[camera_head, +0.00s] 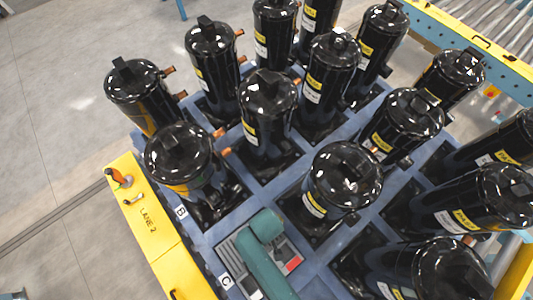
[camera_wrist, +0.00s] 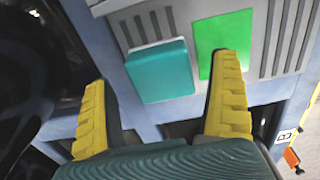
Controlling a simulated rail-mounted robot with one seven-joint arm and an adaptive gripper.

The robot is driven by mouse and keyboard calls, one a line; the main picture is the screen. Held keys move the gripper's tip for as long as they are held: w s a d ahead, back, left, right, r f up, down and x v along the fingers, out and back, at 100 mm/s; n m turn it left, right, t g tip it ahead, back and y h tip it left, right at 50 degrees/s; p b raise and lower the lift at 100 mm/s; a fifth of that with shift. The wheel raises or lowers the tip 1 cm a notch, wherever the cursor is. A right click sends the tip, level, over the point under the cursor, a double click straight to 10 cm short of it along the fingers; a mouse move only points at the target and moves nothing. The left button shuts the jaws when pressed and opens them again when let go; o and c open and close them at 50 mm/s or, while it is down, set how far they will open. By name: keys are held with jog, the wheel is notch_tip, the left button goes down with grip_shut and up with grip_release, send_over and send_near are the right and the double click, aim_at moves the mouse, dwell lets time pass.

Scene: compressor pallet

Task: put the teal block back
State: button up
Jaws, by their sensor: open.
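The teal block (camera_wrist: 160,70) lies on a grey ribbed panel (camera_wrist: 152,22) in the wrist view, beside a flat bright green square (camera_wrist: 222,38). My gripper (camera_wrist: 161,68) is open, with its yellow fingers spread on either side of the block in the picture. The right fingertip overlaps the green square. The left fingertip is beside the block's left side with a visible gap. I cannot tell the height of the fingertips above the panel. In the head view the grey panel (camera_head: 229,262) shows near the bottom, but my teal arm covers its middle, and the block and fingers are hidden.
Black compressors (camera_head: 345,175) stand in the blue pallet (camera_head: 232,222) around the panel; one (camera_wrist: 25,70) is close on the wrist view's left. A red square (camera_head: 292,264) shows on the panel's right. The yellow LANE 2 rail (camera_head: 150,222) borders the left, with open floor beyond.

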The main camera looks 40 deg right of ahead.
notch_tip(320, 180, up, 10)
jog(key=p, duration=0.1)
jog(key=shift+s+a+p, duration=0.15)
jog(key=shift+p, duration=0.25)
